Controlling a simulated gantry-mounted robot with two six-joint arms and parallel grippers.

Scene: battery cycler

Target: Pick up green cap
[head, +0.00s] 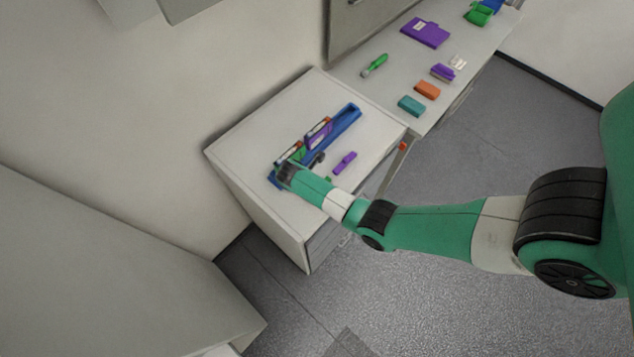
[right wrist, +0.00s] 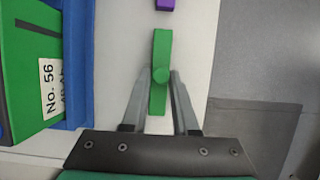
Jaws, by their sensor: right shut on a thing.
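The green cap (right wrist: 161,48) is a narrow green bar with a round knob, upright in the right wrist view. My right gripper (right wrist: 160,76) has its two fingers on either side of it, shut on it around the knob. In the head view only a small green bit of the cap (head: 328,180) shows beside my wrist, and my right gripper (head: 318,160) is partly hidden by my arm over the near cabinet. My left gripper is not in view.
A blue tray (head: 346,118) with modules lies left of the cap; a green module labelled No. 56 (right wrist: 25,70) shows close by. A purple bar (head: 344,162) lies near the cap. The white cabinet top (head: 310,95) is clear at the back. More parts lie on the farther counter.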

